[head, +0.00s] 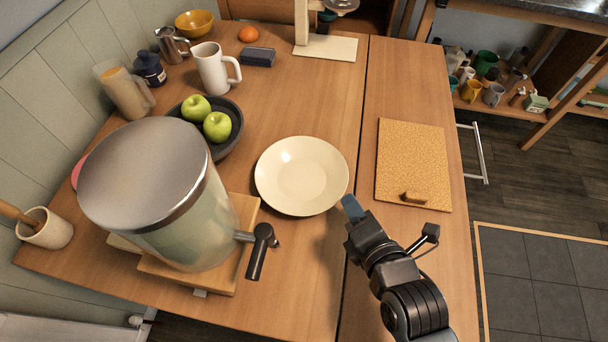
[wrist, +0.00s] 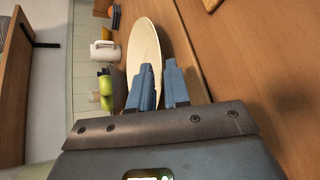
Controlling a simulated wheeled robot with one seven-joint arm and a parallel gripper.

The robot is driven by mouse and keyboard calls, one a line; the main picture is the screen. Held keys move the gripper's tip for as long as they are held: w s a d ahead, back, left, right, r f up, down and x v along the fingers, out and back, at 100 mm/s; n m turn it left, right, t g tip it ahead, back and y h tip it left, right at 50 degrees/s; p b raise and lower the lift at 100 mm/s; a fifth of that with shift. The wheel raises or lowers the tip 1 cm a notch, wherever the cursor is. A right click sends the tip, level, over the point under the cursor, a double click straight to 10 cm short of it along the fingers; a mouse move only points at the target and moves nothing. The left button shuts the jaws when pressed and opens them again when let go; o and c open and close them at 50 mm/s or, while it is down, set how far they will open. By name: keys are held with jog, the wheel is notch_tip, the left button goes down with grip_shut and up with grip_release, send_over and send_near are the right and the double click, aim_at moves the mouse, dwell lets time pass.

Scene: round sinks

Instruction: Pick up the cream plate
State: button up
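The cream plate (head: 301,176) lies flat on the wooden table, right of a dark bowl. My gripper (head: 351,207) is at the plate's near right edge in the head view, with its blue tips very close to the rim. In the wrist view, the two blue fingers of my gripper (wrist: 159,66) stand apart with a narrow gap. The plate (wrist: 146,42) shows just beyond and between them. Whether a finger touches the rim or the rim lies between the fingers, I cannot tell. The gripper looks open and empty.
The dark bowl (head: 229,137) holds two green apples. A white pitcher (head: 213,70) stands behind. A cork board (head: 413,160) lies to the right.

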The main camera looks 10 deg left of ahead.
jog(key=p+x, duration=0.1)
jog(key=x, duration=0.4)
jog(key=shift+w+f, duration=0.15)
jog(key=shift+w, duration=0.2)
jog(key=shift+c, duration=0.2)
grip_shut()
